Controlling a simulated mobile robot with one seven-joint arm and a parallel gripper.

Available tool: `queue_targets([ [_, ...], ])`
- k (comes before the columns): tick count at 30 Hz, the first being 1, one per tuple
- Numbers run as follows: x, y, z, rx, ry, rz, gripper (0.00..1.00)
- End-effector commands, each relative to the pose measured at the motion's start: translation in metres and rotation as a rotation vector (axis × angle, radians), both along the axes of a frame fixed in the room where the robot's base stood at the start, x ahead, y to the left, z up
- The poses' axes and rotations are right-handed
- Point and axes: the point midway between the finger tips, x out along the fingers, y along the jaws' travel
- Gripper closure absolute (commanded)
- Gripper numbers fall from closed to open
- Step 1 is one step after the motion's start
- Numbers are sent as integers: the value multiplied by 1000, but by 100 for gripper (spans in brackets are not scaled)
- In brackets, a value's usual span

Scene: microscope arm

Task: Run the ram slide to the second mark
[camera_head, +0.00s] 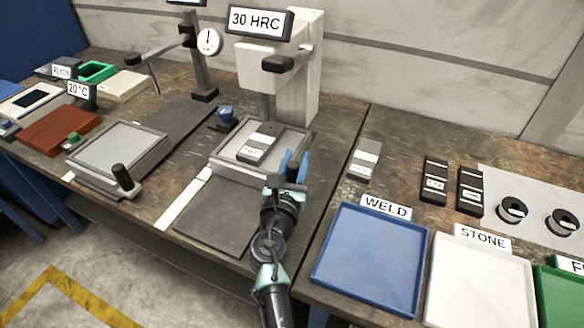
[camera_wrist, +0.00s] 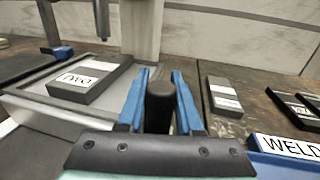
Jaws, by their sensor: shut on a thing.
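The slide is a grey tray (camera_head: 228,163) under the tester marked 30 HRC (camera_head: 300,85). It also shows in the wrist view (camera_wrist: 60,117). A dark block with a white label (camera_head: 258,150) lies on it; it is also in the wrist view (camera_wrist: 90,80). My gripper (camera_head: 293,170) is at the tray's near right corner. In the wrist view its blue fingers (camera_wrist: 160,100) stand on both sides of an upright black knob (camera_wrist: 161,100), shut on it.
A second tray (camera_head: 115,148) with a black knob (camera_head: 122,178) stands left. A dial stand (camera_head: 200,60) is behind it. Right are a loose block (camera_head: 365,160), a blue WELD tray (camera_head: 370,262) and a white STONE tray (camera_head: 480,285). The dark track (camera_head: 220,220) before the slide is clear.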

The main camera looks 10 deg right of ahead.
Motion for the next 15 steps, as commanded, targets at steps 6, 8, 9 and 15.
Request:
queue_targets([
  [6,21,-13,-1,-1,0,-2,100],
  [8,22,-14,0,0,0,-1,100],
  [9,22,-14,0,0,0,-2,100],
  [15,22,-14,2,0,-2,-3,100],
])
